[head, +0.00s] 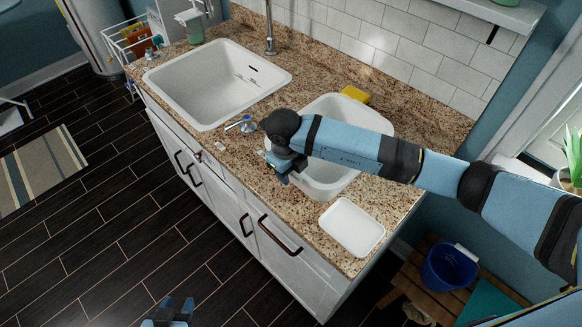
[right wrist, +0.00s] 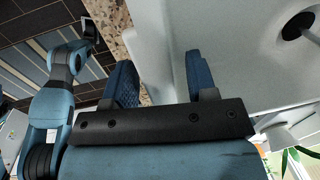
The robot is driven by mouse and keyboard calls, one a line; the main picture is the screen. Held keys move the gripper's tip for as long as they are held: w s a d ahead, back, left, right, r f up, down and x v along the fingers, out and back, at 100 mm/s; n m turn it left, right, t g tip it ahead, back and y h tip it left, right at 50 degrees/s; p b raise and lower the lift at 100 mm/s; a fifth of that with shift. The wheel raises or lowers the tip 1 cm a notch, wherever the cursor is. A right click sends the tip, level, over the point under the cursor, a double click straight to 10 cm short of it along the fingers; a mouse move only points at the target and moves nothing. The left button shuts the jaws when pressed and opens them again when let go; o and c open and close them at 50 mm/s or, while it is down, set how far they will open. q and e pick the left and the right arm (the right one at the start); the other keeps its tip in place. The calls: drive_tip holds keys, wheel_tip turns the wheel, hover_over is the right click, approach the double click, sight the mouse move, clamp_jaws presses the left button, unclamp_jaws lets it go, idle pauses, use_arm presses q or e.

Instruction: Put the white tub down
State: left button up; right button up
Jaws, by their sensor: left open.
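The white tub (head: 330,178) sits on the granite counter between the sink and a small white tray in the head view. My right arm reaches across it and hides part of its middle. My right gripper (head: 277,172) is at the tub's near left rim. In the right wrist view, a white wall of the tub (right wrist: 158,50) passes between the blue fingers of my right gripper (right wrist: 163,82); I cannot tell whether they press on it. My left gripper (head: 177,307) is open and empty, low at the bottom edge of the head view, away from the counter.
The white sink (head: 212,88) is left of the tub, with a small blue-and-silver item (head: 242,124) between them. A yellow sponge (head: 354,94) is behind the tub. The white tray (head: 352,226) is near the counter's right end. A blue bucket (head: 448,268) stands below on a wooden rack.

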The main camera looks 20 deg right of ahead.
wheel_tip(320, 180, up, 12)
drive_tip(key=a+b, duration=0.1)
drive_tip(key=b, duration=0.1)
drive_tip(key=shift+s+a+b, duration=0.15)
drive_tip(key=shift+s+b, duration=0.25)
idle(0.5)
